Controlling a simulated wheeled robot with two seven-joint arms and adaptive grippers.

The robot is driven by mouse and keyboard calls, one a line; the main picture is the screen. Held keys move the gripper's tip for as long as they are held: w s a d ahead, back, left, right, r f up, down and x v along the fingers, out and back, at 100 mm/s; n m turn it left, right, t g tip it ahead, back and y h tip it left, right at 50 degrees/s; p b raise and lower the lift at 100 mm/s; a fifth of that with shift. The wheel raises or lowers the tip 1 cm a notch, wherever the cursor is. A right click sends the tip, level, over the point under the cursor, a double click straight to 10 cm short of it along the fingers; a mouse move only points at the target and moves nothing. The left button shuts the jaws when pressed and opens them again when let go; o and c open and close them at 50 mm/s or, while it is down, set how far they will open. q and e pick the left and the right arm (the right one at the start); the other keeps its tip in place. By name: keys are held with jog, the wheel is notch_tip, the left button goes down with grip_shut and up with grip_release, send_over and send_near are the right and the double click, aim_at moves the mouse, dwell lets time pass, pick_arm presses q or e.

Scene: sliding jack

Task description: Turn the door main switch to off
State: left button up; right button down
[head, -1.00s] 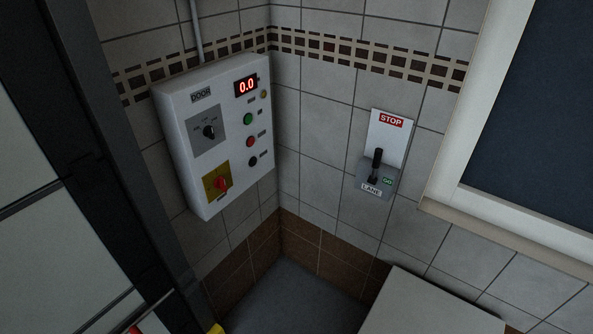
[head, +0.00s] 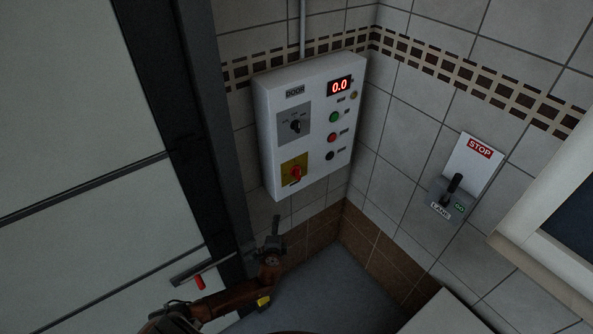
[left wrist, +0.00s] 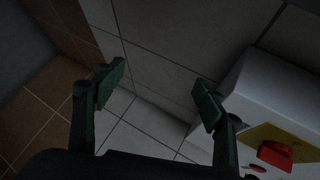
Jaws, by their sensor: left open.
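The white door control box (head: 262,130) hangs on the tiled wall in the head view. Its main switch, a red rotary knob (head: 296,173) on a yellow plate (head: 285,166), is at the lower left of its face. The red knob also shows at the lower right edge of the left wrist view (left wrist: 275,155), partly dark. My left gripper (head: 275,226) is below the box in the head view, apart from it. In the left wrist view its two fingers (left wrist: 158,88) are spread with nothing between them, left of the box. My right gripper is not in view.
A grey selector (head: 295,126), several buttons and a display reading 0.0 (head: 340,85) share the box. A lane lever (head: 452,187) under a STOP plate is on the right wall. A door with a dark frame (head: 212,120) is at left. A pale surface (head: 450,315) is at lower right.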

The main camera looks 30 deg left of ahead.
aim_at(298, 175)
pick_arm(q)
jog(key=w+d+r+m+t+p, duration=0.1)
jog(key=w+d+r+t, duration=0.15)
jog(key=r, duration=0.85)
jog(key=w+d+r+m+t+p, duration=0.1)
jog(key=w+d+r+t, duration=0.15)
jog(key=r, duration=0.85)
jog(key=shift+y, duration=0.3)
jog(key=p+x, duration=0.1)
jog(key=x, duration=0.4)
jog(key=shift+w+r+p, duration=0.2)
jog(key=shift+w+p, duration=0.1)
jog(key=shift+w, duration=0.1)
jog(key=shift+w+a, duration=0.3)
jog(key=shift+w, duration=0.4)
jog(key=shift+f, duration=0.1)
jog(key=shift+c, duration=0.2)
jog(key=c, duration=1.1)
